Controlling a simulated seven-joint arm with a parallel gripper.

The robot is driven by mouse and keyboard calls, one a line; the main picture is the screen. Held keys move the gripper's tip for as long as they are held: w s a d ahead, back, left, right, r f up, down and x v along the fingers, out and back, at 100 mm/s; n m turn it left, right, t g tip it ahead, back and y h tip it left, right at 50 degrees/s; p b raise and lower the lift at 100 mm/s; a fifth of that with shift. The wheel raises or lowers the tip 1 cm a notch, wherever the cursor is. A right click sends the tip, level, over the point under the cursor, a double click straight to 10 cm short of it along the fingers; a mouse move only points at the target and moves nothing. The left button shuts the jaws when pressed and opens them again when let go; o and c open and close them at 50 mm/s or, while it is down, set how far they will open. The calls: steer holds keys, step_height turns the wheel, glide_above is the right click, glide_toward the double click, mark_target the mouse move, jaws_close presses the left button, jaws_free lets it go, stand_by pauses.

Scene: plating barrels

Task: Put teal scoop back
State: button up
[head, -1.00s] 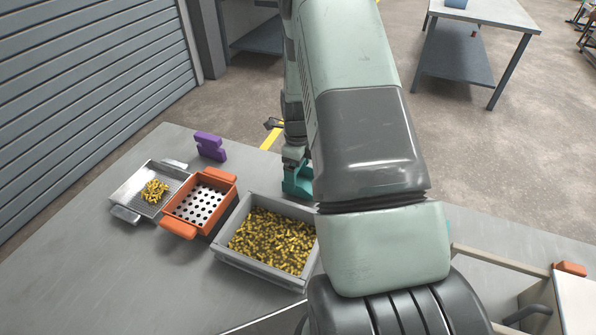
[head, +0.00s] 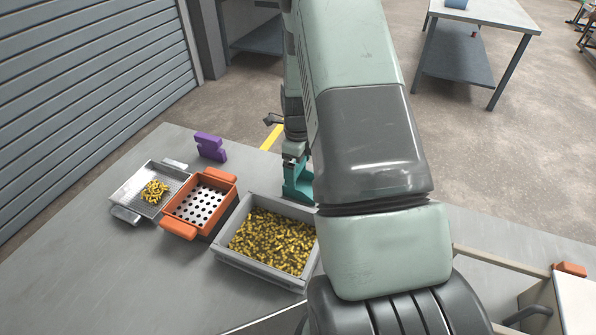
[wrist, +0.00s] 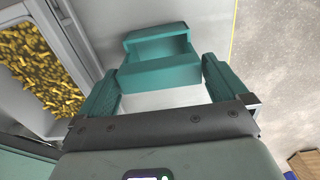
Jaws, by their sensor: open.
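The teal scoop (wrist: 158,68) shows in the wrist view as a box-like piece with a hollow. It is just beyond and between the tips of my gripper (wrist: 160,76), whose teal fingers are spread apart with no clear contact on it. In the head view a teal shape (head: 297,184), which looks like the scoop, stands on the table at the far right corner of the grey bin (head: 230,263). My arm hides part of it. My gripper is above it there, its fingers hard to make out.
The grey bin holds many yellow pieces (head: 270,243). Left of it are an orange perforated basket (head: 178,228), a metal tray (head: 124,200) with a few yellow pieces, and a purple block (head: 210,147). The table's left front is clear.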

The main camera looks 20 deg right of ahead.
step_height(320, 180, up, 9)
steer(key=s+a+r+n+t, duration=0.1)
steer(key=s+a+r+n, duration=0.1)
steer(key=s+r+n, duration=0.3)
steer(key=a+r+n+t, duration=0.1)
steer(key=a+r+n, duration=0.1)
steer(key=r, duration=0.6)
steer(key=s+a+r+n, duration=0.3)
steer(key=r+n, duration=0.1)
steer(key=r, duration=0.2)
steer(key=s+a+r+n+t, duration=0.1)
steer(key=s+r+n, duration=0.3)
steer(key=s+n, duration=0.4)
steer(key=s+a+r+n+t, duration=0.2)
steer(key=s+a+r+n, duration=0.2)
steer(key=s+n, duration=0.4)
steer(key=s+r, duration=0.1)
steer(key=s, duration=0.1)
steer(key=shift+s+n+t, duration=0.3)
steer(key=shift+s, duration=0.1)
